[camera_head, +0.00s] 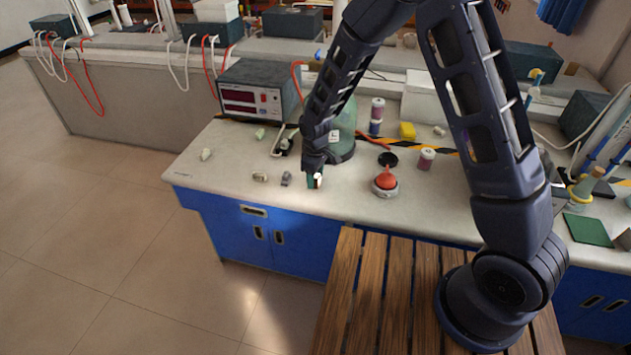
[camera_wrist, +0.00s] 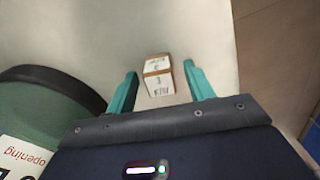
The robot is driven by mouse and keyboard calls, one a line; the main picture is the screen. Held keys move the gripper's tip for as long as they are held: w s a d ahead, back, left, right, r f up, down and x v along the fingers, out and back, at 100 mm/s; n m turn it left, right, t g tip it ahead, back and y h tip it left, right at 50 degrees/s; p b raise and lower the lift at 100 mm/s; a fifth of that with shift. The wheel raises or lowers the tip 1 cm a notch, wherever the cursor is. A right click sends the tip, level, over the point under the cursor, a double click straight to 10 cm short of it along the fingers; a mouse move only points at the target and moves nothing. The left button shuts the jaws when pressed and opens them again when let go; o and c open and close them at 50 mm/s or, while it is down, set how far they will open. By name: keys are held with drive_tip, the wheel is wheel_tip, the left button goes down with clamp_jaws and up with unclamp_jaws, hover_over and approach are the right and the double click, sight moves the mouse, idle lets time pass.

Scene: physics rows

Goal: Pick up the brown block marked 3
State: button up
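The brown block marked 3 (camera_wrist: 157,82) sits on the pale bench top in the wrist view, with white labelled faces and a brown edge. My gripper (camera_wrist: 160,82) is open, with one teal finger on each side of the block. In the head view my gripper (camera_head: 314,182) points down near the bench's front edge. There a small pale and brown piece of the block (camera_head: 318,180) shows beside the fingers; the rest is hidden.
A green rounded vessel (camera_head: 345,135) stands close behind my gripper. Small pieces (camera_head: 286,178) lie to the left. A red button (camera_head: 386,180) is to the right, with a capped jar (camera_head: 426,158) beyond. A meter box (camera_head: 255,95) stands at the back left.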

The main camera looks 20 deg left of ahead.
drive_tip(key=c, duration=0.9)
drive_tip(key=shift+c, duration=0.2)
